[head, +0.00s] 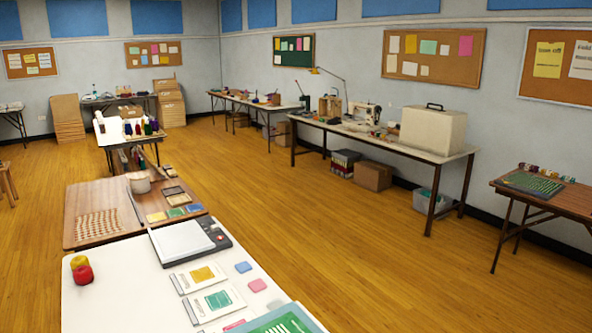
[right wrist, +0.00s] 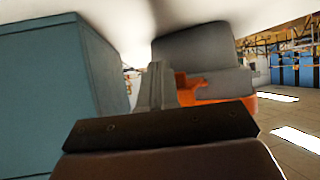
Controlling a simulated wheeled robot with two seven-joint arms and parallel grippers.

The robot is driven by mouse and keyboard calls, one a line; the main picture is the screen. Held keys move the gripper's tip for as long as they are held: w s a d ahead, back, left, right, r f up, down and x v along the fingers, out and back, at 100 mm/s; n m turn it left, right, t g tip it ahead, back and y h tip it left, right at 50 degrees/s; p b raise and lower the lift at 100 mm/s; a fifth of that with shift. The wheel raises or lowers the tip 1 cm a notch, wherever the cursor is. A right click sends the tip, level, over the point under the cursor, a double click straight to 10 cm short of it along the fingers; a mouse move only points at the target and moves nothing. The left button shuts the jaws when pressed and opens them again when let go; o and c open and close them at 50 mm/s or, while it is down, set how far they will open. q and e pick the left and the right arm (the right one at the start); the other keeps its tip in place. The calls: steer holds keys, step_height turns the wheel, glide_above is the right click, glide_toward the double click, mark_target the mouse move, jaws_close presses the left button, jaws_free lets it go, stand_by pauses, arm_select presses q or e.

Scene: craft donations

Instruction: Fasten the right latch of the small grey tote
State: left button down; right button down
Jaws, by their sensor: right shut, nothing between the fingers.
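The right wrist view looks upside down, with ceiling lights low in the picture. In it a grey tote (right wrist: 195,48) with orange parts (right wrist: 215,88) stands on a pale surface. The orange piece nearest my fingers looks like a latch, but I cannot tell whether it is fastened. My right gripper (right wrist: 168,85) is shut and empty, its fingers in front of the tote and partly covering it. I cannot tell whether the fingers touch the orange part. Neither gripper shows in the head view, and I cannot pick out this tote there.
A large blue-grey box (right wrist: 55,75) stands close on the left of the right wrist view. In the head view a white table (head: 120,285) with packets and a paper trimmer (head: 190,241) is nearest. The wooden floor (head: 330,240) to its right is clear.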

steer(key=shift+a, duration=0.1)
steer(key=shift+w+a+b, duration=0.2)
steer(key=shift+a, duration=0.3)
steer(key=shift+w+a+b, duration=0.2)
steer(key=shift+a, duration=0.3)
steer(key=shift+a+r, duration=0.1)
steer(key=shift+w+a+r, duration=0.3)
steer(key=shift+a+r, duration=0.15)
steer(key=shift+a, duration=0.3)
steer(key=shift+w+a+r, duration=0.3)
steer(key=shift+a+r, duration=0.1)
steer(key=shift+a, duration=0.3)
steer(key=shift+w+a+r+b, duration=0.15)
steer(key=shift+w+a+b, duration=0.05)
steer(key=shift+a, duration=0.3)
steer(key=shift+w+a+r+b, duration=0.1)
steer(key=shift+w+a+b, duration=0.1)
steer(key=shift+a, duration=0.3)
steer(key=shift+w+a+r+b, duration=0.15)
steer(key=shift+a+b, duration=0.05)
steer(key=shift+a, duration=0.4)
